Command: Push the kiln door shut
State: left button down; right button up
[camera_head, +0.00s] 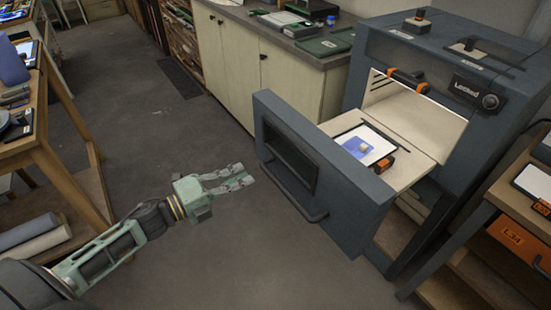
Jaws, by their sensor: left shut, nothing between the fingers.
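The kiln (397,63) is a dark grey cabinet on legs at the right of the head view. Its kiln door (347,204) stands pulled out at the front, with a dark window panel and a dark bar handle low on its outer face. A pale shelf (417,164) shows behind the door, bearing a white-edged panel with a blue patch (364,146). My left gripper (244,177) is shut and empty, in front of the door's left part, its fingers pointing right. I cannot tell whether it touches the door. My right gripper is not in view.
A cream cabinet (233,60) with a grey worktop stands behind the door. A wooden table (45,143) is at the left, with rolls (34,238) below it. A wooden stand with an orange drawer (520,244) is at the right. The middle floor (140,130) is clear.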

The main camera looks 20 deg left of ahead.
aim_at(285, 155)
pick_arm(q)
jog(key=p+x, duration=0.3)
jog(key=x, duration=0.7)
jog(key=shift+w+d+r, duration=0.1)
jog(key=shift+w+d, duration=0.1)
jog(key=shift+w, duration=0.15)
jog(key=shift+w+d, duration=0.25)
jog(key=shift+w, duration=0.1)
